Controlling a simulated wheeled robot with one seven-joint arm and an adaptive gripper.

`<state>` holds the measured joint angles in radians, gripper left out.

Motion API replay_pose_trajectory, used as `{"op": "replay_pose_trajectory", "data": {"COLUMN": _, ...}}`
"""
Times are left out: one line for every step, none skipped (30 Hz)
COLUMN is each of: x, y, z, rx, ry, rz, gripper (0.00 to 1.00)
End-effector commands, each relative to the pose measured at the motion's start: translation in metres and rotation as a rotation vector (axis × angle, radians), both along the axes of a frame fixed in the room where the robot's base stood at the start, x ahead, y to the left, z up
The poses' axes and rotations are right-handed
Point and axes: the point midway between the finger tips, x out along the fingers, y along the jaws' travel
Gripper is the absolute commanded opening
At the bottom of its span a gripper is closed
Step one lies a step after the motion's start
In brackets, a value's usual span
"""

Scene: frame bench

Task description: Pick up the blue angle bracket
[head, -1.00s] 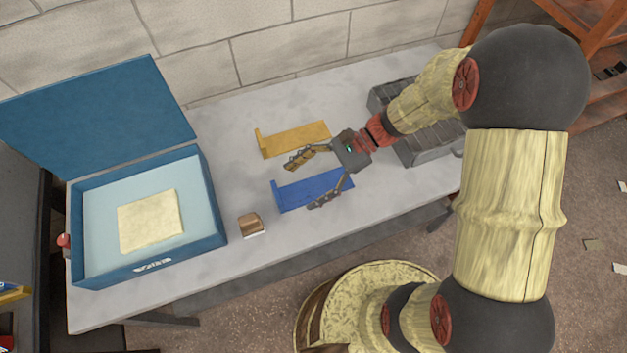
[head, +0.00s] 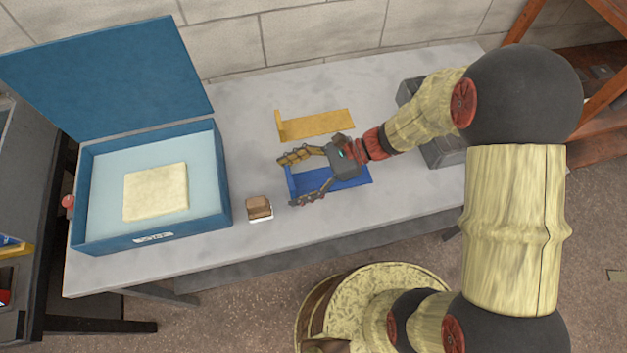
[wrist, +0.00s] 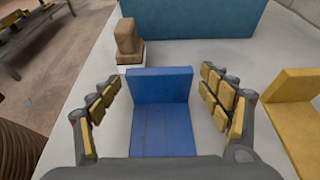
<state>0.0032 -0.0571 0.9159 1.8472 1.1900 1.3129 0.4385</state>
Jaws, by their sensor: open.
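The blue angle bracket (head: 351,181) lies on the grey table with its short flange standing up at its left end in the head view. My gripper (head: 293,179) is over it, fingers pointing left, and hides part of it. In the wrist view the blue angle bracket (wrist: 161,120) sits centred between the fingers of my gripper (wrist: 160,97), with its upright flange at the far end. The fingers are spread open, one on each side, with a visible gap to the bracket. The gripper's height above the table is hard to judge.
A yellow angle bracket (head: 320,123) lies behind the blue one. A small brown block on a white base (head: 259,208) stands to the left. An open blue case (head: 225,190) with a pale slab (head: 155,191) fills the table's left end. A dark grey container (head: 441,152) is at right.

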Motion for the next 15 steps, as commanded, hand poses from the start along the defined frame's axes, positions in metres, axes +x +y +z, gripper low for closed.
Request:
{"op": "replay_pose_trajectory", "data": {"x": 0.0, "y": 0.0003, "z": 0.0003, "rx": 0.0, "ry": 0.0, "rz": 0.0, "gripper": 0.78}}
{"op": "replay_pose_trajectory", "data": {"x": 0.0001, "y": 0.0001, "z": 0.0005, "rx": 0.0, "ry": 0.0, "rz": 0.0, "gripper": 0.78}}
{"op": "replay_pose_trajectory", "data": {"x": 0.0001, "y": 0.0001, "z": 0.0006, "rx": 0.0, "ry": 0.0, "rz": 0.0, "gripper": 0.78}}
{"op": "replay_pose_trajectory", "data": {"x": 0.0001, "y": 0.0, "z": 0.0008, "rx": 0.0, "ry": 0.0, "rz": 0.0, "gripper": 0.78}}
{"op": "replay_pose_trajectory", "data": {"x": 0.0001, "y": 0.0, "z": 0.0008, "rx": 0.0, "ry": 0.0, "rz": 0.0, "gripper": 0.78}}
{"op": "replay_pose_trajectory", "data": {"x": 0.0001, "y": 0.0, "z": 0.0008, "rx": 0.0, "ry": 0.0, "rz": 0.0, "gripper": 0.76}}
{"op": "replay_pose_trajectory", "data": {"x": 0.0001, "y": -0.0001, "z": 0.0008, "rx": 0.0, "ry": 0.0, "rz": 0.0, "gripper": 0.74}}
{"op": "replay_pose_trajectory", "data": {"x": 0.0001, "y": -0.0001, "z": 0.0008, "rx": 0.0, "ry": 0.0, "rz": 0.0, "gripper": 0.72}}
{"op": "replay_pose_trajectory", "data": {"x": 0.0001, "y": -0.0001, "z": 0.0008, "rx": 0.0, "ry": 0.0, "rz": 0.0, "gripper": 0.7}}
{"op": "replay_pose_trajectory", "data": {"x": 0.0001, "y": -0.0001, "z": 0.0007, "rx": 0.0, "ry": 0.0, "rz": 0.0, "gripper": 0.68}}
{"op": "replay_pose_trajectory", "data": {"x": 0.0001, "y": -0.0001, "z": 0.0007, "rx": 0.0, "ry": 0.0, "rz": 0.0, "gripper": 0.67}}
{"op": "replay_pose_trajectory", "data": {"x": 0.0001, "y": -0.0001, "z": 0.0007, "rx": 0.0, "ry": -0.001, "rz": 0.0, "gripper": 0.64}}
{"op": "replay_pose_trajectory", "data": {"x": 0.0001, "y": -0.0001, "z": 0.0007, "rx": 0.0, "ry": -0.001, "rz": 0.0, "gripper": 0.63}}
{"op": "replay_pose_trajectory", "data": {"x": 0.0001, "y": -0.0001, "z": 0.0007, "rx": 0.0, "ry": 0.0, "rz": 0.0, "gripper": 0.61}}
{"op": "replay_pose_trajectory", "data": {"x": 0.0001, "y": -0.0001, "z": 0.0007, "rx": 0.0, "ry": -0.001, "rz": 0.0, "gripper": 0.59}}
